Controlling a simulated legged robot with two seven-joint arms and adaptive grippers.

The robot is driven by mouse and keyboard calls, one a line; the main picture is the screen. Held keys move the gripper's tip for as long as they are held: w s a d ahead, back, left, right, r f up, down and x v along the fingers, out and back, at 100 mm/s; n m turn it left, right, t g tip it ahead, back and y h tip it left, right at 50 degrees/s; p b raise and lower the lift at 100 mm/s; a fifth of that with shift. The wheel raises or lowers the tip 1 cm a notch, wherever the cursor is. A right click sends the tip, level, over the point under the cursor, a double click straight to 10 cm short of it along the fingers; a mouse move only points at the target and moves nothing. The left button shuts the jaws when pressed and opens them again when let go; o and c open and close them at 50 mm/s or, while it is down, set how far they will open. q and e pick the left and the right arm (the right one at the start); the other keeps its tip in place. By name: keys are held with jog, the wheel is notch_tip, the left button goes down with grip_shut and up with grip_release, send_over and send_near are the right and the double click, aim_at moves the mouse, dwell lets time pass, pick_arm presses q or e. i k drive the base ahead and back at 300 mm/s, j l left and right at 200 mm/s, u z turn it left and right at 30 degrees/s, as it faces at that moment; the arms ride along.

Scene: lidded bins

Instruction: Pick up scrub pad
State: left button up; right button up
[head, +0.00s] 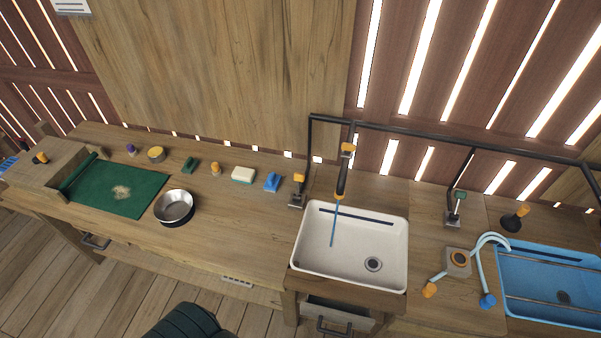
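Several small cleaning items stand in a row along the back of the wooden counter. Among them are a dark green block (190,165) and a pale block with a greenish edge (243,175). Either could be the scrub pad; at this size I cannot tell which. The dark green block lies left of a small orange-topped item (215,169). The pale block lies between that item and a blue brush-like item (272,181). Nothing touches either block. Neither of my grippers shows in the head view.
A metal bowl (174,206) stands near the counter's front edge, beside a green mat (118,190). A white sink (328,262) with a black tap (343,176) is right of the row. A blue sink (518,306) is farther right. Counter between bowl and white sink is clear.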

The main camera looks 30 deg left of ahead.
aim_at(190, 164)
jog(key=u, duration=1.55)
